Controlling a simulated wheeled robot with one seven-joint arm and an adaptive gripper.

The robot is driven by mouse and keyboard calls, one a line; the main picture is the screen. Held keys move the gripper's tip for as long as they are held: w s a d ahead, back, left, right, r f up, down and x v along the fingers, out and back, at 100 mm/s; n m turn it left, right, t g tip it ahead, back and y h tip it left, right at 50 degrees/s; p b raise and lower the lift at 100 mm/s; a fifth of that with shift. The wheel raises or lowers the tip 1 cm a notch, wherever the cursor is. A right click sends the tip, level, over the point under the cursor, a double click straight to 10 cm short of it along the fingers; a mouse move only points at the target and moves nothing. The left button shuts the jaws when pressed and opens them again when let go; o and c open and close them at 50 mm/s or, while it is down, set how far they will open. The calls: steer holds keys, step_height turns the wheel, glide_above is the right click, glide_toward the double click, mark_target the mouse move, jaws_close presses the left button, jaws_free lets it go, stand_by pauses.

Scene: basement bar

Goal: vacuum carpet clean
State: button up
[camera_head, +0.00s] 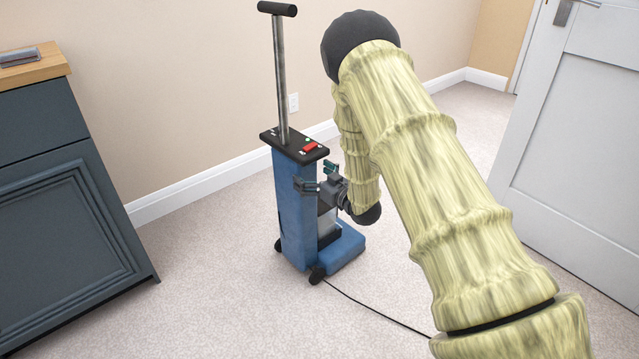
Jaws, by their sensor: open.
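A blue upright vacuum (296,215) stands on the pale carpet (200,290) in the middle of the view. It has a tall grey pole with a black handle (277,9) on top. My gripper (315,178) is open in front of the vacuum's upper body, below the panel. Its fingers point left towards the blue housing. I cannot tell whether they touch it.
A dark blue cabinet (60,210) with a wooden top stands at the left. A white door (585,130) is at the right. A black cord (375,311) runs from the vacuum's base across the carpet. Carpet in front is clear.

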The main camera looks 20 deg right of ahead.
steer(key=shift+b+x, duration=0.7)
steer(key=shift+x, duration=2)
steer(key=c, duration=2)
